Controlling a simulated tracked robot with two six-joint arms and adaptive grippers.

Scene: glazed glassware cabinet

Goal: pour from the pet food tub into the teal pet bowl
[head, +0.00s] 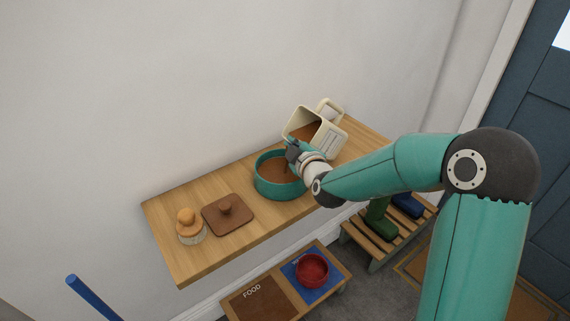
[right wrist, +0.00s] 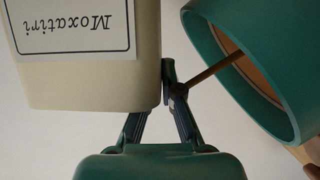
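The cream pet food tub (head: 329,143) is tilted above the right part of the wooden shelf, its mouth facing left and down, with brown food inside. Its label fills the left of the right wrist view (right wrist: 80,82). A thin brown stream (right wrist: 215,69) runs from there into the teal pet bowl (head: 277,189), which stands on the shelf and holds brown food. The bowl's rim also shows in the right wrist view (right wrist: 215,65). My left gripper is out of view.
On the shelf's left are a brown square lid (head: 228,216) and a jar with a wooden stopper (head: 190,226). Below are a low stand with a red bowl (head: 312,270) and a slatted rack with boots (head: 380,222). A wall runs behind the shelf.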

